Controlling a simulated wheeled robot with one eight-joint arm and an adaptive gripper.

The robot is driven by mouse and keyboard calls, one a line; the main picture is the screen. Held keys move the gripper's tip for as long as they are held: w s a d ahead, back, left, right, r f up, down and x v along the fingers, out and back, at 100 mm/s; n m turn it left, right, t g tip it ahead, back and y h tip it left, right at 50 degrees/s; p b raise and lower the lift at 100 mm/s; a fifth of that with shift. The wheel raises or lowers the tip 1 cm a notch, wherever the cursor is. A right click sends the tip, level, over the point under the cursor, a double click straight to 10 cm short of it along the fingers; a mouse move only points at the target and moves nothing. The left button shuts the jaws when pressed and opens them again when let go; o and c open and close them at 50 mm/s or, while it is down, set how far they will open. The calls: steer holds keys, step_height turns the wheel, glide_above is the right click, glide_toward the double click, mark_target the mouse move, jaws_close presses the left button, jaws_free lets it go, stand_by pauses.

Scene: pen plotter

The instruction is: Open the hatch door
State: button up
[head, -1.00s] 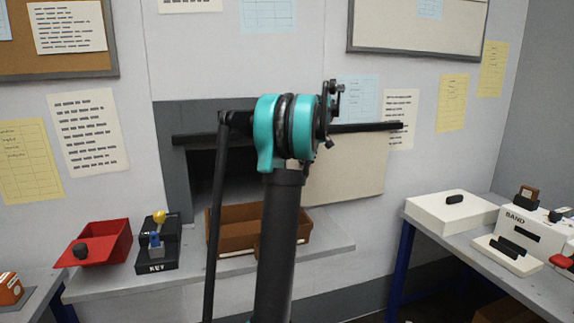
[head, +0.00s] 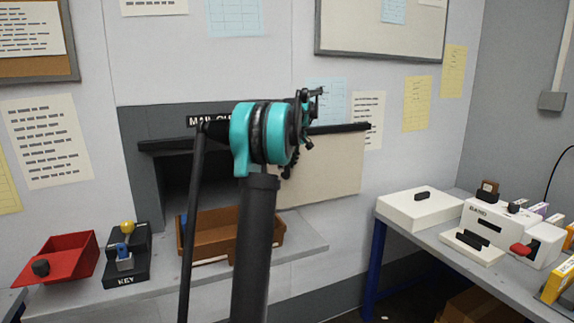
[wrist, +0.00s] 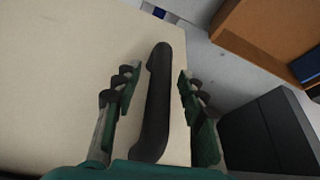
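The hatch door (head: 335,172) is a beige panel under a black rail (head: 345,128) on the back wall, standing at the right part of the hatch. The dark opening (head: 178,172) shows uncovered to its left. In the wrist view the door (wrist: 60,80) fills the left side, with a long black handle (wrist: 158,105) on it. My gripper (wrist: 158,88) is open, with its green-padded fingers on either side of the handle. Small gaps show between both pads and the handle. In the head view my arm's teal joint hides the handle and fingertips.
A brown bin (head: 250,240), a black KEY block (head: 127,270) and a red tray (head: 65,255) stand on the shelf below the hatch. A white box (head: 420,208) and a BAND machine (head: 510,228) stand on the right desk.

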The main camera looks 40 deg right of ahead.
steer(key=v, duration=1.2)
stand_by(0.5)
